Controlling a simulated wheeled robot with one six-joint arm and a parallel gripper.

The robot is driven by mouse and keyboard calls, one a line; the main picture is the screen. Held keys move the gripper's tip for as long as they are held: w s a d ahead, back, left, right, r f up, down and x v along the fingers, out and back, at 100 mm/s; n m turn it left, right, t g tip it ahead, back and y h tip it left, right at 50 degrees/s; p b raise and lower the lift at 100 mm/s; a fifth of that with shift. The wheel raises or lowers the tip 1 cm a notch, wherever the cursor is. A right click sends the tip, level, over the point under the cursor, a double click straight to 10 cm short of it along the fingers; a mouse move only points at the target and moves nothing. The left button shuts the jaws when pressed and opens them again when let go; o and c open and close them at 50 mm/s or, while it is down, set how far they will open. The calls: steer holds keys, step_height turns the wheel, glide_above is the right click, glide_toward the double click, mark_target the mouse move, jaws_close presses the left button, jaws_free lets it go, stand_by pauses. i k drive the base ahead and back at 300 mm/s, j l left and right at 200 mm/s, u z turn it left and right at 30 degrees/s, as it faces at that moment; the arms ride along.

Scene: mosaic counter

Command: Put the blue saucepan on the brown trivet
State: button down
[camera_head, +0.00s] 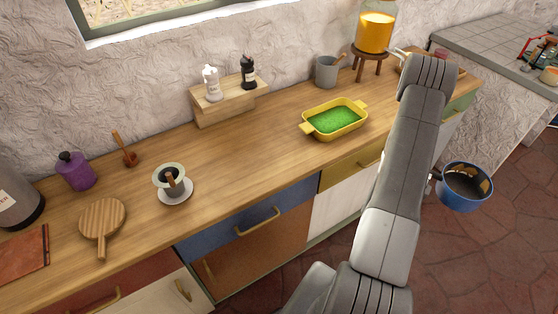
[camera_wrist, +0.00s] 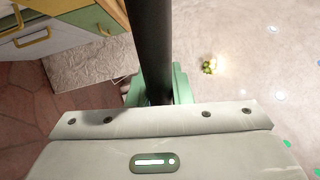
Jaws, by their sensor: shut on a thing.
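The blue saucepan (camera_head: 466,187) is at the right in the head view, held out over the floor in front of the counter. Its inside looks dark. In the wrist view a dark handle (camera_wrist: 139,45) runs from the top edge down between the green jaws of my gripper (camera_wrist: 157,88), which is shut on it. The pan's body is not in the wrist view. In the head view my arm hides most of my gripper. I cannot tell surely which thing is the brown trivet; a round slatted wooden piece with a handle (camera_head: 103,217) lies on the counter at left.
A flat reddish-brown square (camera_head: 22,255) lies at the counter's left end. A purple jar (camera_head: 75,171), a cup on a saucer (camera_head: 172,184), a yellow dish (camera_head: 335,119) and a juice dispenser (camera_head: 375,30) stand on the counter (camera_head: 235,150). Its middle has bare wood.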

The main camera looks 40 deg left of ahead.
mark_target(106, 239)
steer(key=k+u, duration=0.15)
steer(key=k, duration=0.4)
steer(key=k+j+u, duration=0.2)
steer(key=k, duration=0.35)
steer(key=l+u, duration=0.1)
steer(key=u, duration=1.25)
